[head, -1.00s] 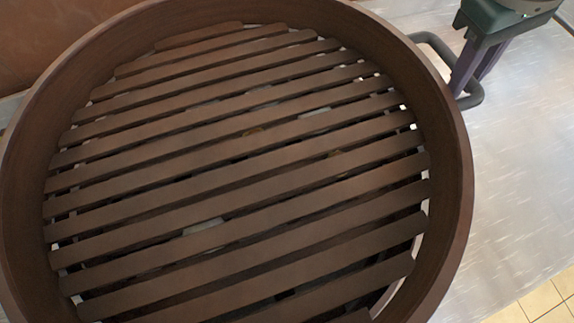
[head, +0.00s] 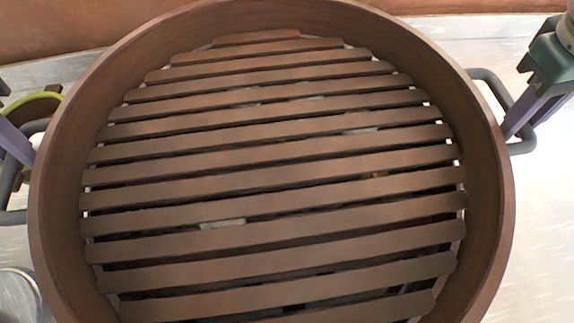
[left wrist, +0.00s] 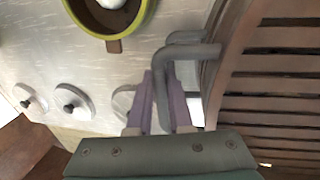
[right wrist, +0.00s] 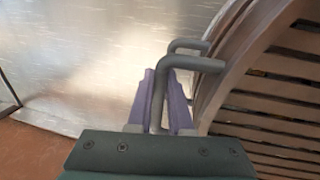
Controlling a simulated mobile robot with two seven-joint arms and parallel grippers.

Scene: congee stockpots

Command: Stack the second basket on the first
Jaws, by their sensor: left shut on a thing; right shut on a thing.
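A large round brown basket (head: 497,215) with a slatted floor fills the head view. Its rim also shows at the right of the left wrist view (left wrist: 222,65) and the right wrist view (right wrist: 235,70). My left gripper (head: 20,150) is shut on the basket's left grey handle, seen closely in the left wrist view (left wrist: 185,55). My right gripper (head: 517,122) is shut on the right grey handle, also clear in the right wrist view (right wrist: 190,62). Small pale and dark patches show through the slats. I cannot tell whether another basket is beneath.
A green-rimmed vessel (left wrist: 140,22) stands left of the basket, near my left gripper. Several pale knobbed lids (left wrist: 75,101) lie on the light counter. A reddish-brown wall (head: 60,28) runs behind. The counter right of the basket (head: 545,230) looks clear.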

